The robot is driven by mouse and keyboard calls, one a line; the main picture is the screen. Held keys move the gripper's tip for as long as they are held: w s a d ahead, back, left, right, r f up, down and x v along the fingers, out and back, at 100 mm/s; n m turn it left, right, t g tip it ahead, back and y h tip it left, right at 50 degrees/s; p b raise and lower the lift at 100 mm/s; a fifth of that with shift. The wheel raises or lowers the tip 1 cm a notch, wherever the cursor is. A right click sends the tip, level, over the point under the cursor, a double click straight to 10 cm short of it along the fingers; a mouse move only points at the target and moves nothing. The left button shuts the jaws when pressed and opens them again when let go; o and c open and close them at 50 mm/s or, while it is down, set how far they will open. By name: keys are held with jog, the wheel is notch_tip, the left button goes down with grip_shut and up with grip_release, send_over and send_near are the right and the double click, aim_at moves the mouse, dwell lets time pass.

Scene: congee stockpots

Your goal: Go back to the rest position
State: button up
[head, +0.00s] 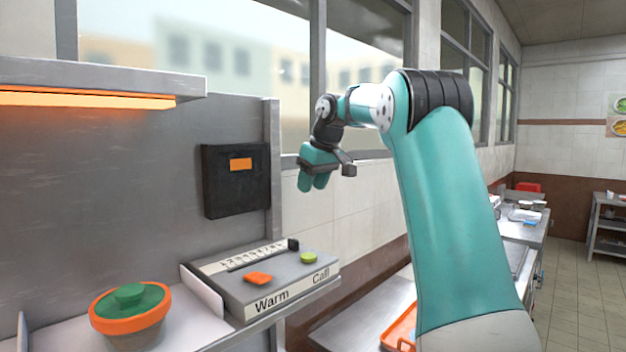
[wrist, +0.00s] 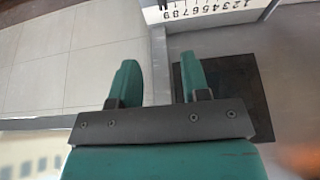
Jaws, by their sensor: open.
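My gripper (head: 312,183) hangs at the end of my raised teal arm, in front of the window wall in the head view. In the wrist view my gripper (wrist: 160,85) shows two teal fingers spread apart, with nothing between them. It is above and clear of the control box (head: 265,280), which has an orange "Warm" button (head: 257,279) and a green "Call" button (head: 308,258). A numbered scale on the box shows at the top of the wrist view.
A black panel (head: 236,181) is on the metal wall, and a glowing lamp shelf (head: 90,98) juts out above. An orange tray (head: 400,330) lies beside my arm. Tiled floor is open at right.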

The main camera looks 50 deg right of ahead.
jog(key=shift+s+r, duration=0.15)
jog(key=shift+r, duration=0.2)
dwell(0.3)
